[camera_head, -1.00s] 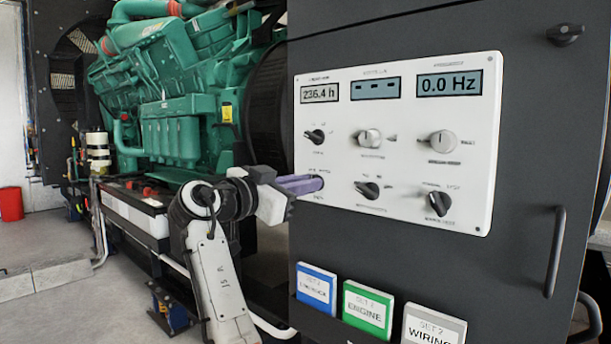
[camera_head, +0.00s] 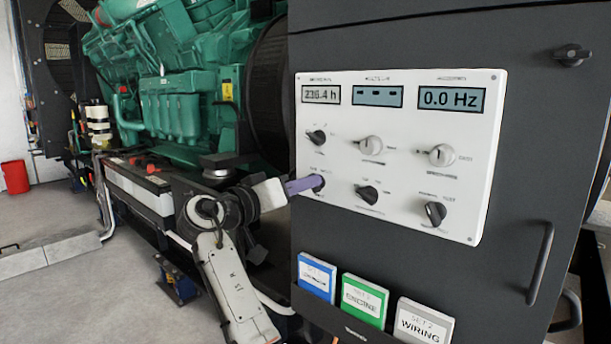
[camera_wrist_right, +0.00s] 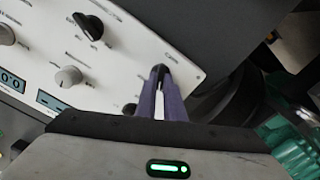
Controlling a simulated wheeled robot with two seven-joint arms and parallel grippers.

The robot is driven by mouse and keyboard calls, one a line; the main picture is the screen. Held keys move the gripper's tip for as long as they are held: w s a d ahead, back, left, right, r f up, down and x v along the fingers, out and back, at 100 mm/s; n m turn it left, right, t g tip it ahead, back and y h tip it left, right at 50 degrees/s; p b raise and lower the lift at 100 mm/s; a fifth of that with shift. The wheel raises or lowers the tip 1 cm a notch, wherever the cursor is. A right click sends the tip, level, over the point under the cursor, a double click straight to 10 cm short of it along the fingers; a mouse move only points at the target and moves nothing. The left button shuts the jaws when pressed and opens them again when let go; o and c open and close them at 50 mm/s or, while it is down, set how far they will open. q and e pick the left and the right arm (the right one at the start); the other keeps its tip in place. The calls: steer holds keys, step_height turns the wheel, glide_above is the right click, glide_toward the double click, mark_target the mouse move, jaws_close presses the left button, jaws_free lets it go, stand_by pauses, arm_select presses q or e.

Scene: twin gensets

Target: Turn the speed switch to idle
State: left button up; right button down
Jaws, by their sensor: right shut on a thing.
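The white control panel (camera_head: 385,215) is on the front of a dark cabinet. It carries several rotary knobs under three displays. My right gripper (camera_head: 314,184) comes in from the left with purple fingers, shut on the lower-left dark knob (camera_head: 320,187). The small labels by this knob are too blurred to read, so I cannot confirm that it is the speed switch. In the right wrist view the purple fingers (camera_wrist_right: 160,85) reach the panel and hide most of the gripped knob. My left gripper is not in view.
Close by are the upper-left dark knob (camera_head: 317,138) and the lower-middle dark knob (camera_head: 367,193). A handle (camera_head: 541,264) sticks out at the right of the cabinet. Blue, green and white booklets (camera_head: 363,298) stand below the panel. The green engine (camera_head: 175,115) is behind my arm.

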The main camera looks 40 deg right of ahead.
steer(key=shift+f+n, duration=0.1)
steer(key=shift+n, duration=0.2)
steer(key=c, duration=1.9)
jaws_free()
steer(key=shift+o, duration=0.2)
steer(key=shift+a, duration=0.1)
steer(key=a, duration=1)
steer(key=shift+s, duration=0.45)
steer(key=shift+a, duration=0.1)
